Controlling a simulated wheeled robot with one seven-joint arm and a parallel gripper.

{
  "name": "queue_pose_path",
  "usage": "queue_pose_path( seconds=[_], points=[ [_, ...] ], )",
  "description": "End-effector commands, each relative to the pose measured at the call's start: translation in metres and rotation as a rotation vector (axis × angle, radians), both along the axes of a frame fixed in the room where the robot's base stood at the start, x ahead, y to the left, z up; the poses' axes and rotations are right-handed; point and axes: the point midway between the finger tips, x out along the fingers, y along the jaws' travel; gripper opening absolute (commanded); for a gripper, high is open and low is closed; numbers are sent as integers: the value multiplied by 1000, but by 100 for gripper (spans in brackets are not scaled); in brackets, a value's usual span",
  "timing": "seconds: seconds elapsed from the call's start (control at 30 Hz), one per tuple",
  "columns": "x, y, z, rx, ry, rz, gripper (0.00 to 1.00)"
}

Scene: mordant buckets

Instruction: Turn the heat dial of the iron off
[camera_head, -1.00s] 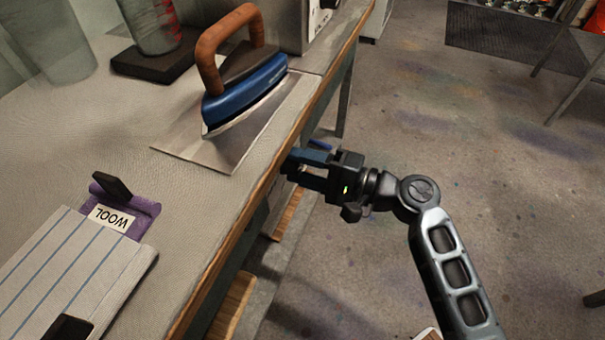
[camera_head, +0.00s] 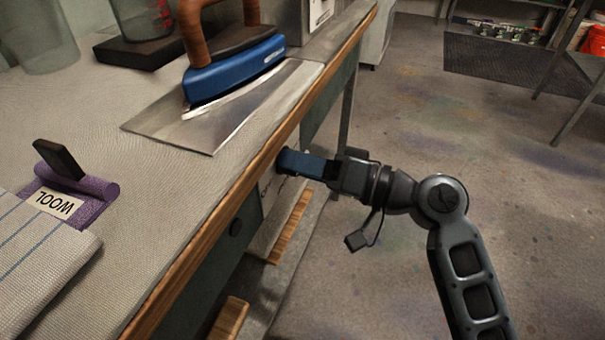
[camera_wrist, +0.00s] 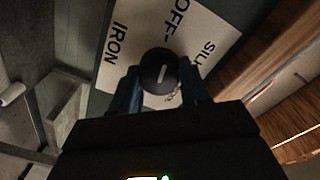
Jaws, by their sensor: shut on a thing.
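The heat dial (camera_wrist: 159,72) is a round black knob with a white mark, seen in the wrist view on a white label plate (camera_wrist: 190,25) that reads IRON, OFF and SILK, with a further word partly hidden. My gripper (camera_wrist: 162,88) has its blue fingers on both sides of the dial, shut on it. The blue iron (camera_head: 235,70) with a brown handle rests on a metal plate (camera_head: 165,130) on the bench.
The bench's wooden edge (camera_head: 225,210) runs just above my gripper. A purple roll labelled WOOL (camera_head: 75,195) and a striped cloth (camera_head: 40,270) lie at the left.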

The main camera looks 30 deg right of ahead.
Motion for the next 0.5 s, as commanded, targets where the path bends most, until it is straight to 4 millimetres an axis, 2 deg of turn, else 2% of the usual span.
queue_pose_path(
  seconds=[0.03,0.5],
  points=[
    [1,3,-5,-17,-8,6,15],
    [1,2,-2,-79,-53,4,15]
  ],
)
